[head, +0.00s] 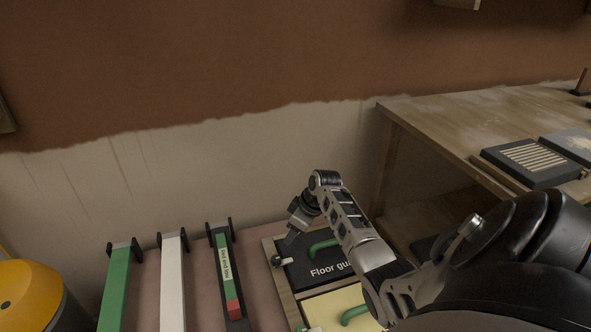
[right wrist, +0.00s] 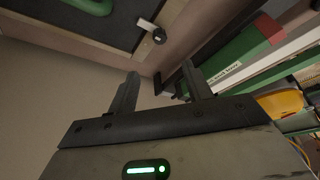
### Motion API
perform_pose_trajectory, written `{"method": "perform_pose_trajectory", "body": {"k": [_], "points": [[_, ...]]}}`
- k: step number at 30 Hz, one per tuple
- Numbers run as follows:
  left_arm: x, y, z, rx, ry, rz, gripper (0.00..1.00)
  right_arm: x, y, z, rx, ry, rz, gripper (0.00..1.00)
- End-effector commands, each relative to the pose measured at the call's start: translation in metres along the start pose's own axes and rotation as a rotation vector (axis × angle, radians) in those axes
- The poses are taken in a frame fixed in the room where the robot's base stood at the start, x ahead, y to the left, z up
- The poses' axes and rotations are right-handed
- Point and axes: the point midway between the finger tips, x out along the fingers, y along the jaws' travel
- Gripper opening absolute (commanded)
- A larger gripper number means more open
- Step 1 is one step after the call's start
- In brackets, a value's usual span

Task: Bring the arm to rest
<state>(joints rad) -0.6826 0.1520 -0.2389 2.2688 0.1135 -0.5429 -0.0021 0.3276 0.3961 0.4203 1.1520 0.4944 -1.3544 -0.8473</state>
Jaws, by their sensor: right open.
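My right arm comes in from the right in the head view, bent at the elbow. Its gripper (head: 284,243) points down over the far left corner of a dark panel marked "Floor gua..." (head: 300,270), and the arm hides part of the lettering. In the right wrist view the gripper (right wrist: 160,72) is open, with its two fingers apart and nothing between them. A small latch with a dark round knob (right wrist: 158,37) shows beyond the fingertips. I cannot tell whether the fingers touch anything. My left gripper is not in view.
Green (head: 118,285), white (head: 173,285) and green-red (head: 226,270) bars lie in dark holders left of the panel. A yellow panel with a green handle (head: 325,311) is nearer. A wooden bench (head: 440,125) stands at right, a yellow container (head: 30,290) at left. The half-plastered wall (head: 200,180) is behind.

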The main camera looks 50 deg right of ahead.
Motion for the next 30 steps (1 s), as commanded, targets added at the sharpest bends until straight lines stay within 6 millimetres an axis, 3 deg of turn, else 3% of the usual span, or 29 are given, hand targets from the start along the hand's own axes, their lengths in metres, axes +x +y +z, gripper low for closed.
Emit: {"method": "perform_pose_trajectory", "body": {"k": [11, 14, 16, 20, 23, 27, 30], "points": [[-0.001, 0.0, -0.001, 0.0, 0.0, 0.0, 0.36, 0.0, -0.001, 0.0, -0.001, -0.001, 0.004, 0.5], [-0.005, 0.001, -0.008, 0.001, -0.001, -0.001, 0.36, 0.0, -0.009, 0.005, -0.011, -0.013, 0.04, 0.5], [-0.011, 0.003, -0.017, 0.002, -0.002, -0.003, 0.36, -0.001, -0.025, 0.01, -0.029, -0.019, 0.092, 0.5], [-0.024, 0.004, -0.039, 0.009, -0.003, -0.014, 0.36, -0.009, -0.091, 0.019, -0.077, 0.041, 0.189, 0.5], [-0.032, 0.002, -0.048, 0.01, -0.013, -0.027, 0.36, -0.029, -0.166, 0.019, -0.093, 0.162, 0.195, 0.5], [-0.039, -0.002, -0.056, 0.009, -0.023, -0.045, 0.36, -0.071, -0.259, 0.016, -0.051, 0.341, 0.124, 0.5], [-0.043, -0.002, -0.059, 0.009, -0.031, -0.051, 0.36, -0.106, -0.31, 0.011, 0.003, 0.448, 0.057, 0.5]]}}
